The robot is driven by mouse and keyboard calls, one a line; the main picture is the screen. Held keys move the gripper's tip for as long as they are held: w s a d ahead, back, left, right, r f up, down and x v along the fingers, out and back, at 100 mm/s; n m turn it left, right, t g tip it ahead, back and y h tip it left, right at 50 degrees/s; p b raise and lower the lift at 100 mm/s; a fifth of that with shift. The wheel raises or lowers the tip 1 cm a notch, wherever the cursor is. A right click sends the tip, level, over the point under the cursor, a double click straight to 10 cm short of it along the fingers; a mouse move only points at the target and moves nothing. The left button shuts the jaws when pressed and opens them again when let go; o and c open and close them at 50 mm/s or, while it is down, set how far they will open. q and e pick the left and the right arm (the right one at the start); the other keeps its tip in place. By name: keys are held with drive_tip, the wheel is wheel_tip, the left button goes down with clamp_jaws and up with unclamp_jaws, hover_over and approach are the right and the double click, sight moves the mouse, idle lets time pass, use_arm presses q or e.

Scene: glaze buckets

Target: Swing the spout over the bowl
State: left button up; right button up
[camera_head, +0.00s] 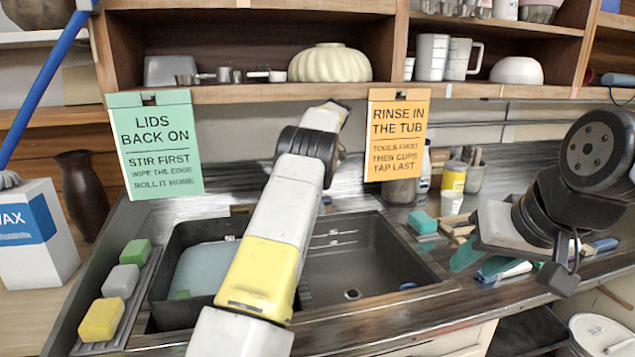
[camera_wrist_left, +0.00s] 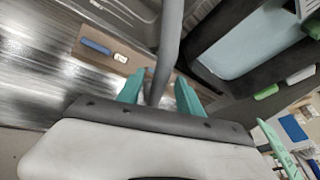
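The sink has a left bowl (camera_head: 165,290) with pale blue-grey contents and an empty dark right bowl (camera_head: 385,250) with a drain. My left arm crosses between them in the head view and hides its gripper and the spout there. In the left wrist view the grey spout (camera_wrist_left: 170,40) passes between the two teal fingertips of my left gripper (camera_wrist_left: 158,94). The fingers stand apart on either side of it, with a small gap on the right. My right gripper (camera_head: 480,263) is open and empty over the counter at right.
Sponges (camera_head: 121,281) line the left rim. A green sign (camera_head: 155,145) and an orange sign (camera_head: 397,138) hang from the shelf above. A wax box (camera_head: 35,235) stands at left. A teal sponge (camera_head: 422,222), brushes and a yellow-labelled jar (camera_head: 453,177) crowd the right counter.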

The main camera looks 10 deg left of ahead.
use_arm(q)
drive_tip(key=v, duration=0.7)
drive_tip(key=shift+d+r, duration=0.2)
drive_tip(key=shift+r, duration=0.1)
